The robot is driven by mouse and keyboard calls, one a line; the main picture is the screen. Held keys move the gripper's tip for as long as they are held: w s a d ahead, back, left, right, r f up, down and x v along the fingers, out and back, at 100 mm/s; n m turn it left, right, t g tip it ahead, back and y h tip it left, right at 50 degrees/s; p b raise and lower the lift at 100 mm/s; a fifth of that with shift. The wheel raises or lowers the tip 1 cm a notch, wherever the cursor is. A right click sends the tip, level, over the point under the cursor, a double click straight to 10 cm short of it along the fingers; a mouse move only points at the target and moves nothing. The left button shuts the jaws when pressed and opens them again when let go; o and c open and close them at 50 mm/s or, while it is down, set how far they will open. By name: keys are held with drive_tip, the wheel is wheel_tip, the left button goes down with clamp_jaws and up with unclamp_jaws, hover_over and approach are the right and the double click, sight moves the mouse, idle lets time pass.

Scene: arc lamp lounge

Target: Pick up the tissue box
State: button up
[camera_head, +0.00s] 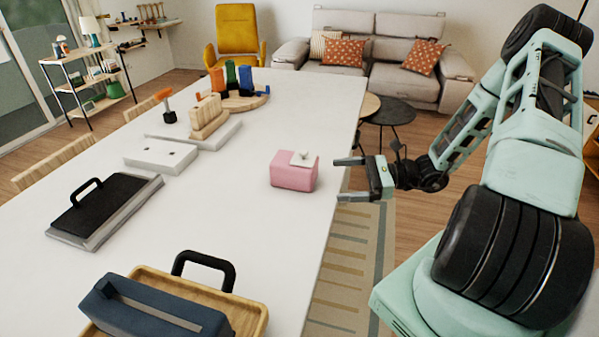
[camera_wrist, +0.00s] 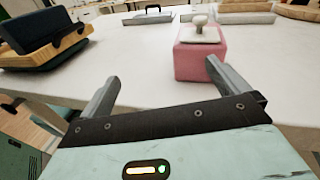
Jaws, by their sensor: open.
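The tissue box (camera_head: 293,174) is a pink block with a white top plate and a small knob. It stands upright on the white table (camera_head: 235,220), near the table's right edge. My gripper (camera_head: 345,180) is open and empty, just to the right of the box in the head view, with its fingers pointing toward it. In the wrist view the tissue box (camera_wrist: 200,60) is ahead of the right finger, and the gap between the fingertips (camera_wrist: 163,75) lies to the left of most of the box. No contact with the box is visible.
A wooden tray (camera_head: 250,312) with a dark blue object (camera_head: 155,310) is at the near end. A black-topped tray (camera_head: 105,205), a white flat block (camera_head: 160,155) and several colored items sit farther left and back. The table around the tissue box is clear.

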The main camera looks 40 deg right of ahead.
sight(316, 170)
drive_tip(key=d+f+m+t+h, duration=0.2)
drive_tip(key=d+m+t, duration=0.2)
drive_tip(key=d, duration=0.2)
drive_tip(key=p+x, duration=0.1)
drive_tip(key=x, duration=0.4)
drive_tip(key=p+x, duration=0.2)
drive_tip(key=x, duration=0.4)
drive_tip(key=shift+a+f, duration=0.2)
drive_tip(key=shift+a, duration=0.15)
drive_tip(key=p+x, duration=0.2)
drive_tip(key=x, duration=0.2)
drive_tip(key=shift+w+a+p, duration=0.1)
drive_tip(key=shift+a+p, duration=0.05)
drive_tip(key=shift+p, duration=0.25)
drive_tip(key=shift+w+a+f, duration=0.15)
drive_tip(key=shift+w+a, duration=0.1)
drive_tip(key=shift+w, duration=0.15)
drive_tip(key=c, duration=1.2)
